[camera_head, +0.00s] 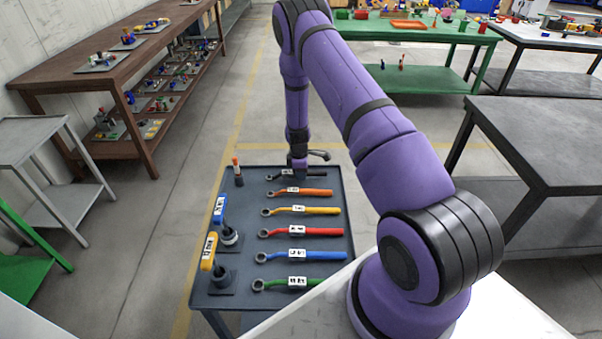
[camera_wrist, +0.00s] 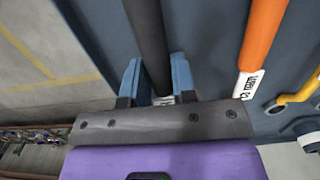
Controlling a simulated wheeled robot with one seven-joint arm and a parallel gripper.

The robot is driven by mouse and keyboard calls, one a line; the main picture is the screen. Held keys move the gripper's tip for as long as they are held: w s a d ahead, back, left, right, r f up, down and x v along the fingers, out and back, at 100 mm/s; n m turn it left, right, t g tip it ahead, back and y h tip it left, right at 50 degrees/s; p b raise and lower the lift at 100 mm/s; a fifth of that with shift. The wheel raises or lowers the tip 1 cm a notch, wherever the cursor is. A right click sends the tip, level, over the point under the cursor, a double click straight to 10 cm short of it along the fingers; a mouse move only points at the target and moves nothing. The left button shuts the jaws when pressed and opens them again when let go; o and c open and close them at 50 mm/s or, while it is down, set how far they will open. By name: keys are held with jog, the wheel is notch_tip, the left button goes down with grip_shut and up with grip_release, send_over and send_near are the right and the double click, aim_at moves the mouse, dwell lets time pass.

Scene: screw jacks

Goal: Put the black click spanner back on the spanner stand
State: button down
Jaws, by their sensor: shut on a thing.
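The black click spanner (camera_head: 285,174) is at the far end of a row of coloured spanners on the dark grey table (camera_head: 225,297). My gripper (camera_head: 299,173) is over its handle. In the wrist view, the blue fingers of my gripper (camera_wrist: 157,80) are shut around the black handle (camera_wrist: 146,35), near its white label. The ring head shows left of my gripper in the head view. I cannot tell whether the spanner touches the surface below. I cannot make out a separate spanner stand.
The orange spanner (camera_head: 305,192) lies closest; it also shows in the wrist view (camera_wrist: 263,35). Yellow (camera_head: 320,210), red (camera_head: 325,232), blue (camera_head: 325,255) and green (camera_head: 318,282) ones follow. Screw jacks with blue (camera_head: 219,208) and yellow (camera_head: 208,250) handles stand left. An orange-topped upright piece (camera_head: 236,165) stands behind.

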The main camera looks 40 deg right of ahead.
jog(key=c, duration=0.9)
grip_release()
jog(key=r, duration=1.2)
jog(key=shift+w+a, duration=0.2)
jog(key=shift+a, duration=0.15)
jog(key=shift+s, duration=0.1)
